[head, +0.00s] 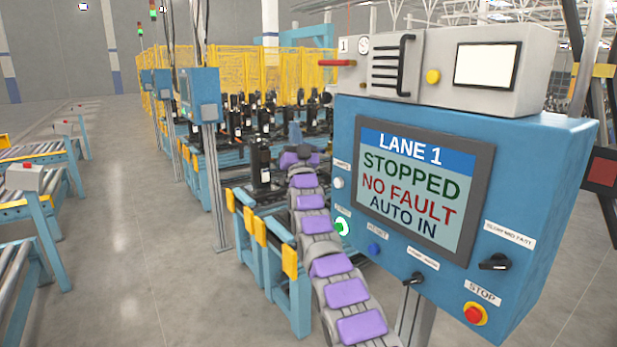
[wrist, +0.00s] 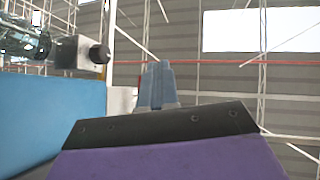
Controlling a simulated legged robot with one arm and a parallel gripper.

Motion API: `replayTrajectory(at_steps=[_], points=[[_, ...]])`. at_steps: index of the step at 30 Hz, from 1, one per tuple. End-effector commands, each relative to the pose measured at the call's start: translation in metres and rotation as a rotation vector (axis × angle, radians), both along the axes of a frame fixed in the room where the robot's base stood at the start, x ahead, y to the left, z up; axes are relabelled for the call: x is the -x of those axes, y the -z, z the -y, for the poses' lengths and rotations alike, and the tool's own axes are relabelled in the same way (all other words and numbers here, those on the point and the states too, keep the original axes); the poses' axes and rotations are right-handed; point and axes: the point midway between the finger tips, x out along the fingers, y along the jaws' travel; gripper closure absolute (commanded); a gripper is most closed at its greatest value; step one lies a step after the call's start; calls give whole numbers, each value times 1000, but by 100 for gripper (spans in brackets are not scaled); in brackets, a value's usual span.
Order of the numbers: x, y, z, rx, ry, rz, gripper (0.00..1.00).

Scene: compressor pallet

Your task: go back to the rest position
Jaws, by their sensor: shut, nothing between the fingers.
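My arm with purple pads stretches forward from the bottom of the head view, left of the blue Lane 1 control box (head: 475,130). My gripper (head: 295,128) is at its far end, small and pointing up. In the wrist view, my gripper's blue fingers (wrist: 157,68) are together with nothing between them. The box's screen (head: 412,190) reads LANE 1, STOPPED, NO FAULT, AUTO IN. A green button (head: 342,227) is lit. A black selector knob (head: 495,262) and a red STOP button (head: 475,313) are on the box's face.
A grey unit (head: 400,68) with a black handle sits on the box. Blue conveyor frames with yellow end blocks (head: 289,262) stand left of my arm, carrying black compressors (head: 262,160). Yellow fencing (head: 232,66) is behind. Grey floor (head: 130,240) is clear at left, beside roller conveyors (head: 40,180).

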Motion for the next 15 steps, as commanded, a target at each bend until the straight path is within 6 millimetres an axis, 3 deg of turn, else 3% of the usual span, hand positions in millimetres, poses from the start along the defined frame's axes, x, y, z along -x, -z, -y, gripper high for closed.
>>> replayTrajectory(at_steps=[8, 15], points=[[-21, 42, 15, 171, 83, -353, 100], [-2, 94, 53, 274, 155, -666, 100]])
